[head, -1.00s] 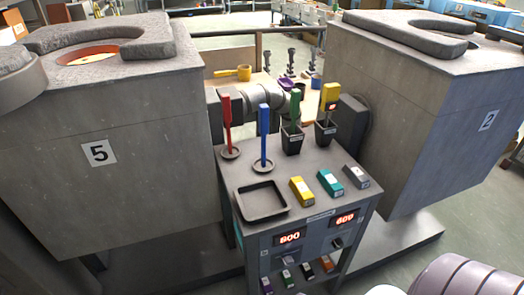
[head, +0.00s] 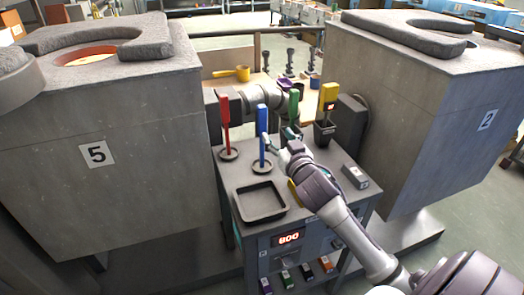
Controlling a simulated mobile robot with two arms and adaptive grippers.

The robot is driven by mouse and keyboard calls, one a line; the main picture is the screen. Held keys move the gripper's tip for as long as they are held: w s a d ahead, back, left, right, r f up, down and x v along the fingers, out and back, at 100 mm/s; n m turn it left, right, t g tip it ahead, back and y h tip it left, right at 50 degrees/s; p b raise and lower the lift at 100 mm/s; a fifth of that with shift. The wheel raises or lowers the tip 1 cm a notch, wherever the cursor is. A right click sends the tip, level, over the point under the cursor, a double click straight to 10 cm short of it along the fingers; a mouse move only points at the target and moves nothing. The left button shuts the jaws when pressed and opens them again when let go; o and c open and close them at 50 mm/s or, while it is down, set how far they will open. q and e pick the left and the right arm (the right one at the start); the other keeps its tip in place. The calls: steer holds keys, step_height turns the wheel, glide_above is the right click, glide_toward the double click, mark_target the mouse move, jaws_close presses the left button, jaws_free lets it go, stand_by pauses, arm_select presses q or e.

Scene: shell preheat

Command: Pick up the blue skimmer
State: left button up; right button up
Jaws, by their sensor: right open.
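The blue skimmer (head: 262,130) stands upright on the grey cart top (head: 225,185), its lower end in a small round dish (head: 262,168). My right gripper (head: 279,138) is open, just to the right of the blue handle. One finger appears close to the handle; I cannot tell whether it touches. My left gripper is not in view.
A red tool (head: 225,125) stands in a dish to the left. A green tool (head: 294,103) and a yellow tool (head: 328,97) stand in holders behind my right gripper. An empty black tray (head: 260,216) lies in front. Large grey blocks flank the cart.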

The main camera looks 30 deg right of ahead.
mark_target(264, 116)
steer(key=p+x, duration=0.1)
steer(key=x, duration=0.7)
steer(key=shift+w+r, duration=0.1)
steer(key=shift+w+d+r, duration=0.1)
steer(key=shift+w+d, duration=0.05)
steer(key=shift+w, duration=0.3)
steer(key=p+x, duration=0.1)
steer(key=x, duration=0.3)
steer(key=shift+w+f, duration=0.2)
steer(key=shift+w, duration=0.05)
steer(key=shift+r, duration=0.1)
jaws_close()
